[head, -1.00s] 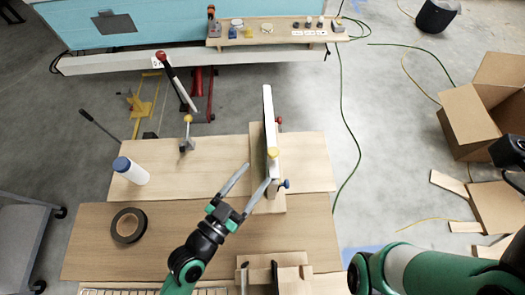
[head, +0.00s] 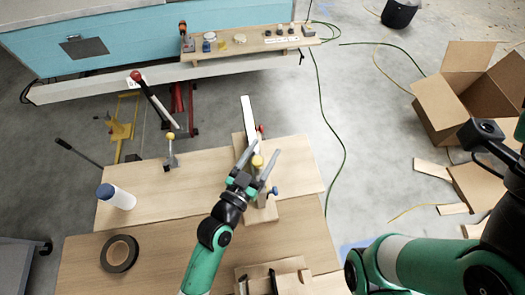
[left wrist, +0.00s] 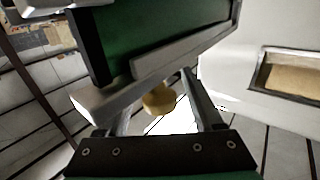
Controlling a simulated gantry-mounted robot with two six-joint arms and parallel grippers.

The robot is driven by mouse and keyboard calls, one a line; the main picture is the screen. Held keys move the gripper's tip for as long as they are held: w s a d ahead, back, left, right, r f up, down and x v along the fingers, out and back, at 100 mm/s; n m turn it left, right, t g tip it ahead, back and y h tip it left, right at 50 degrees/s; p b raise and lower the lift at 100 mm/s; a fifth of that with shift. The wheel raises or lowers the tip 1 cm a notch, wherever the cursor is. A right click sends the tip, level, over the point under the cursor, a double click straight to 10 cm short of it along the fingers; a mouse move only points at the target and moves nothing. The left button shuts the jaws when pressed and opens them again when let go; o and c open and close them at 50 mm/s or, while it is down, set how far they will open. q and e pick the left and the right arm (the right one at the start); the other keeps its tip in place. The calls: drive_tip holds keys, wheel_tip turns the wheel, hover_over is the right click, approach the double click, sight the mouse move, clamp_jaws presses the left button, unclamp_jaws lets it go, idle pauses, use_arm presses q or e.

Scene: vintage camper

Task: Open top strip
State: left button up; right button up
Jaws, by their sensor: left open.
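An upright fixture stands on a wooden board, with a long pale strip (head: 248,115) along its top. It carries a yellow knob (head: 257,161), a red knob (head: 260,128) and a blue knob (head: 274,191). My left gripper (head: 264,151) is open, with its fingers on either side of the yellow knob. In the left wrist view the yellow knob (left wrist: 160,98) shows between the spread fingers, below a dark-framed green panel (left wrist: 160,32). I cannot tell whether the fingers touch it. My right gripper is not visible; only my right arm shows.
The wooden table (head: 165,235) holds a white bottle with a blue cap (head: 116,197), a black tape roll (head: 119,253) and a lever clamp (head: 170,158). A shelf (head: 250,46) with small items is behind. An open cardboard box (head: 465,90) stands on the floor at right.

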use_arm(q)
clamp_jaws()
idle(1.4)
